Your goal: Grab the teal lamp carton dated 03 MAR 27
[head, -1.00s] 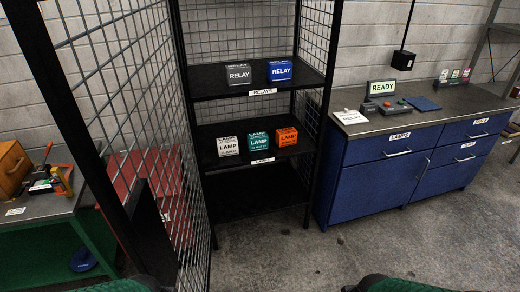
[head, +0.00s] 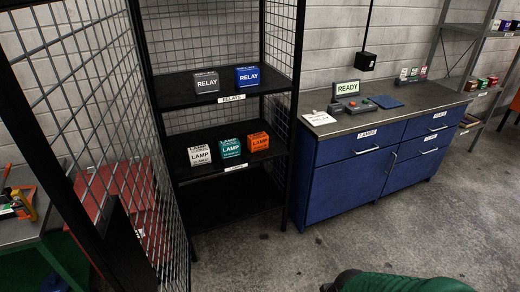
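A teal lamp carton (head: 231,149) stands on the lower labelled shelf of the black rack, in the middle of a row of three. A white lamp carton (head: 200,154) stands to its left and an orange lamp carton (head: 258,142) to its right. The small date line on the teal carton is too small to read surely. Neither gripper shows in the head view. A green and dark part of my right arm shows at the bottom edge, well below and in front of the rack.
A grey relay box (head: 206,82) and a blue relay box (head: 248,77) stand on the shelf above (head: 172,93). A wire mesh panel (head: 85,110) borders the rack's left side. A blue cabinet (head: 335,180) stands at right. The floor (head: 310,250) before the rack is clear.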

